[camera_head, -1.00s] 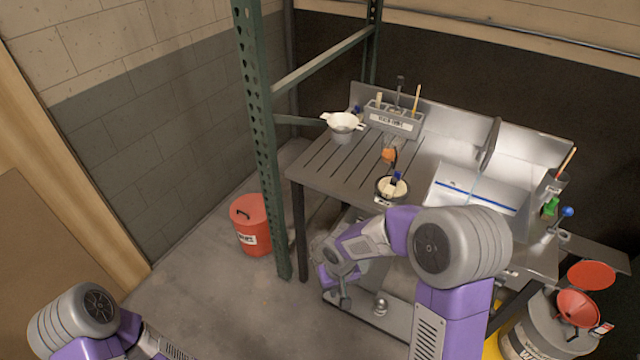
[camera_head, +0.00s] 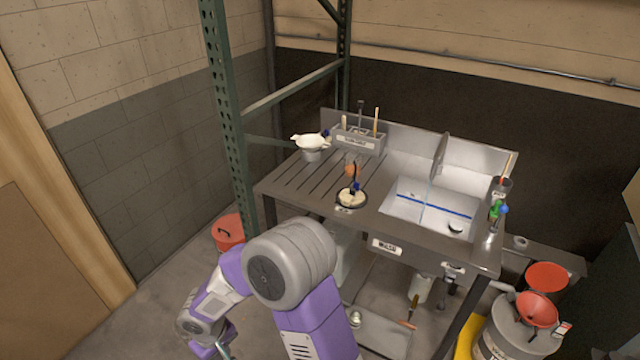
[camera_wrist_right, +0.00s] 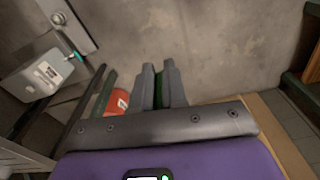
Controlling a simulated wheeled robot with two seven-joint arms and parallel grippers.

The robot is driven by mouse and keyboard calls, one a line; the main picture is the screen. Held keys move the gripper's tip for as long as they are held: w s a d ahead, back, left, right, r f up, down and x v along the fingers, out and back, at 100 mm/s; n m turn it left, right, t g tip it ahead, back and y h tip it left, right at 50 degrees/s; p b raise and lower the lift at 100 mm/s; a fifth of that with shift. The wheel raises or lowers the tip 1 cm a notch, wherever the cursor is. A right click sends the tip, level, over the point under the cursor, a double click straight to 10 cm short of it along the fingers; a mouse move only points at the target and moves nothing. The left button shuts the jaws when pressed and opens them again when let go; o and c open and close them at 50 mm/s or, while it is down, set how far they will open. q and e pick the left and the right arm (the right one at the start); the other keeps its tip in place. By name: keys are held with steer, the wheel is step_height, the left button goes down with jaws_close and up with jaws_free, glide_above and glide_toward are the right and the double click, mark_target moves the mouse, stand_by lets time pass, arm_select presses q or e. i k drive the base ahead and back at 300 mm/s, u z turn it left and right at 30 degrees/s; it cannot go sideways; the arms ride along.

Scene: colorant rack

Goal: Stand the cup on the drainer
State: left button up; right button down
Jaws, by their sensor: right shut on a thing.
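The drainer (camera_head: 285,187) is the grooved metal surface left of the sink. A grey vessel (camera_head: 312,155) with a white cone-shaped top stands at its far left. An orange item (camera_head: 351,171), seemingly with a clear vessel, and a dark round dish (camera_head: 350,198) with pale contents are near its right side. I cannot tell which of these is the cup. My right gripper (camera_wrist_right: 160,66) is low, in front of the bench and away from the drainer. It is shut on a narrow dark green thing (camera_wrist_right: 160,90), mostly hidden between its fingers. My left gripper is out of view.
A green rack post (camera_head: 228,130) rises at the bench's left end. A red bucket (camera_head: 229,231) stands on the floor behind it. The sink (camera_head: 405,205) is right of the drainer. A drum (camera_head: 510,335) with red funnels stands at lower right. The drainer's front left is clear.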

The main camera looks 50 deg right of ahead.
mark_target(328, 184)
steer(key=z, duration=0.05)
steer(key=i, duration=1.5)
steer(key=z, duration=1.45)
steer(key=i, duration=0.75)
steer(key=z, duration=0.8)
steer(key=i, duration=1)
